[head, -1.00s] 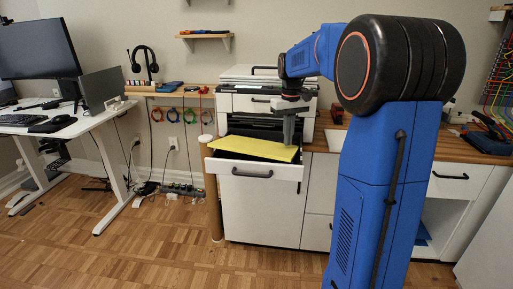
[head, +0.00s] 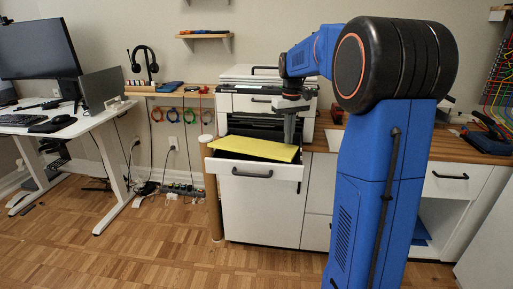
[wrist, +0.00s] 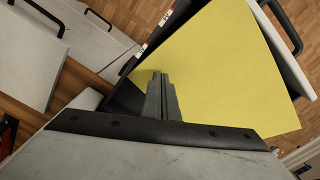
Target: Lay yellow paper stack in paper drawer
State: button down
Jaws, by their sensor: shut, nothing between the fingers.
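The yellow paper stack (head: 254,148) lies over the open paper drawer (head: 254,170) of the white printer cabinet, tilted, with its left end resting high near the drawer's rim. In the wrist view the yellow stack (wrist: 215,75) fills the middle and right, and part of the drawer's white front and black handle (wrist: 283,28) shows beyond it. My gripper (head: 289,141) points down at the stack's right end. In the wrist view my gripper's fingers (wrist: 160,80) are together and empty, over or beside the stack's edge. Whether they touch it I cannot tell.
The printer (head: 265,103) stands above and behind the drawer. A wooden counter (head: 460,145) runs to the right, with a dark tool on it. A white desk (head: 75,125) with a monitor is at the left. The floor in front is clear.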

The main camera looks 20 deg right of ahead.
jog(key=shift+w+d, duration=0.45)
dwell(0.7)
jog(key=shift+r, duration=0.1)
jog(key=shift+r, duration=2.9)
jog(key=shift+t, duration=0.6)
jog(key=s+a, duration=0.8)
jog(key=s, duration=0.1)
jog(key=shift+r, duration=0.15)
jog(key=s+a+f+t, duration=0.1)
jog(key=s+a+f, duration=0.3)
jog(key=s, duration=0.4)
jog(key=s+a+f+t, duration=0.1)
jog(key=s+a+f, duration=0.3)
jog(key=s, duration=0.5)
jog(key=s+a+f+t, duration=0.1)
jog(key=s+a+f, duration=0.3)
jog(key=s+f, duration=0.2)
jog(key=shift+s+n+t, duration=0.3)
jog(key=shift+s+n, duration=0.1)
jog(key=shift+s, duration=0.85)
